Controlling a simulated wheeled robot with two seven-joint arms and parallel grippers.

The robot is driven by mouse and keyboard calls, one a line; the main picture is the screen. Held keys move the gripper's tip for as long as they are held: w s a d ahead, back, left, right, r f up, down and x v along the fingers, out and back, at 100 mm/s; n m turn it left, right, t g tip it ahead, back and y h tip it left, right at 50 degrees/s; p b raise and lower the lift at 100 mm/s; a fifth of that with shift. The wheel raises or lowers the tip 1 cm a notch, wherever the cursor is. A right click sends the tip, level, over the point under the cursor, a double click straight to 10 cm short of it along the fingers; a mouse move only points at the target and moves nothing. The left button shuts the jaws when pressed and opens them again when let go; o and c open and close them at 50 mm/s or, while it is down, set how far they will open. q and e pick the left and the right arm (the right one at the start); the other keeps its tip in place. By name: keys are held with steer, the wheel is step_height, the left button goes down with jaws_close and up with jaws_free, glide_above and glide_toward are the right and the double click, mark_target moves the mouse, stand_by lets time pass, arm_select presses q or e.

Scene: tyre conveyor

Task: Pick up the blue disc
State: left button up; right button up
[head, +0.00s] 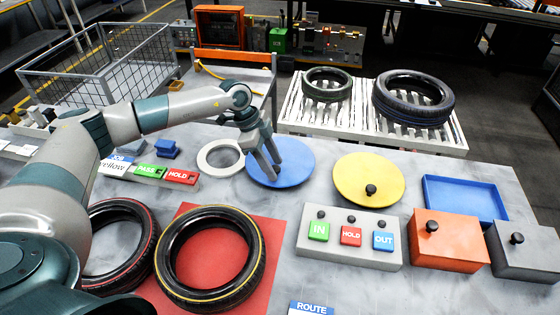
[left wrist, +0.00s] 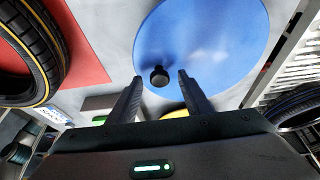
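The blue disc (head: 298,160) lies flat on the grey marbled table, beside a white ring, in the head view. It fills the upper middle of the left wrist view (left wrist: 215,40). Its black knob (left wrist: 159,76) shows between the fingertips of my left gripper (left wrist: 160,80) in that view, with a gap on each side. In the head view my left gripper (head: 270,166) points down over the disc's left part, and its fingers hide the knob. The gripper is open. I cannot tell whether the fingertips are down at knob height. My right gripper is not in view.
A white ring (head: 208,150) lies left of the disc, and a yellow disc (head: 350,178) with a knob lies right. A button panel (head: 335,250), an orange box (head: 450,255) and a blue tray (head: 465,180) stand further right. Tyres (head: 165,272) lie in front and on the rollers behind.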

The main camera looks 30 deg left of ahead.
arm_select(q)
jaws_close()
steer(key=shift+r, duration=0.15)
steer(key=shift+r+b, duration=0.55)
steer(key=shift+r, duration=0.05)
step_height(320, 180, up, 2)
steer(key=shift+r+b, duration=0.2)
steer(key=shift+b, duration=0.55)
steer(key=w+d+r+b, duration=0.1)
steer(key=d+r+b, duration=0.1)
steer(key=d, duration=0.3)
steer(key=w+d+r+b, duration=0.1)
steer(key=d+r+b, duration=0.1)
steer(key=d+r, duration=0.3)
steer(key=shift+d, duration=0.75)
